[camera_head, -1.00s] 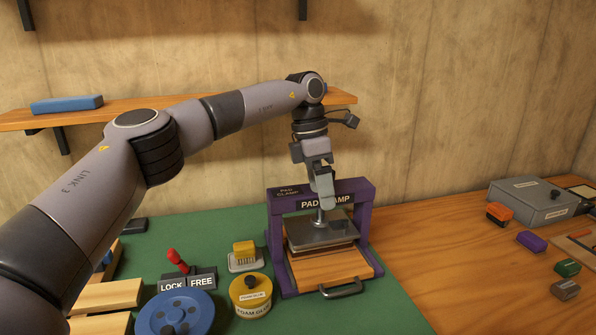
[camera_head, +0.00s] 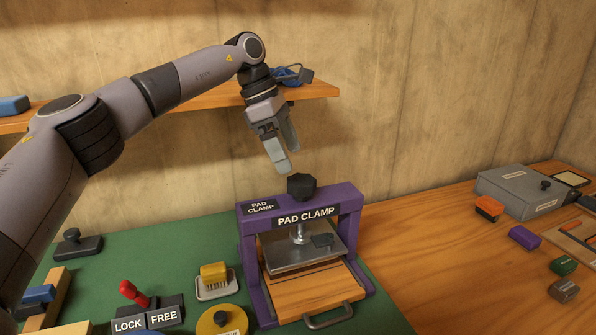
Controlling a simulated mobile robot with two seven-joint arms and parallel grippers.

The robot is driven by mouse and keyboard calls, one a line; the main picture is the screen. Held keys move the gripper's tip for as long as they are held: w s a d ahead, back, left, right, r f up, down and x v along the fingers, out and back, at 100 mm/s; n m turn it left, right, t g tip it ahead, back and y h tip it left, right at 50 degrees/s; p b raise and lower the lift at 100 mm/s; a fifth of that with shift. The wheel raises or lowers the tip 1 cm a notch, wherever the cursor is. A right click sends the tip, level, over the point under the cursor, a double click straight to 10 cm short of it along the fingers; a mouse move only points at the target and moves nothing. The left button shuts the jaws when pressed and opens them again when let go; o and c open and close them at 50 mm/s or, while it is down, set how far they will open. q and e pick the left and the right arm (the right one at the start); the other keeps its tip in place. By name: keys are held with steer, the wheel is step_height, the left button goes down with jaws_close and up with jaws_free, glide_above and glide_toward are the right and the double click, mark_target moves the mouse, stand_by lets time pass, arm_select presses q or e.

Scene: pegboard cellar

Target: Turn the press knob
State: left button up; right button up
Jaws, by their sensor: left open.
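The press is a purple frame (camera_head: 350,214) labelled PAD CLAMP, standing on the green mat. Its black faceted knob (camera_head: 301,186) sits on top of the crossbar. Below the bar, a screw carries a grey metal plate (camera_head: 290,258) over a wooden drawer board (camera_head: 310,296) with a dark handle. My left gripper (camera_head: 287,167) is above and slightly left of the knob, pointing down, with its fingers apart and nothing between them. A gap shows between the fingertips and the knob. My right gripper is not in view.
A LOCK/FREE switch with a red lever (camera_head: 134,294), a yellow brush (camera_head: 213,275) and a yellow tin (camera_head: 222,322) stand left of the press. A wall shelf (camera_head: 313,92) runs behind my arm. A grey box (camera_head: 519,192) stands right; the wooden bench between is mostly clear.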

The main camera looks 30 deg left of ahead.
mark_target(300, 180)
arm_select(q)
steer(key=x, duration=0.6)
steer(key=shift+d+f+p, duration=0.1)
steer(key=shift+f+p, duration=0.1)
steer(key=shift+p, duration=0.1)
steer(key=c, duration=1.1)
steer(key=shift+o, duration=0.2)
steer(key=shift+n, duration=0.3)
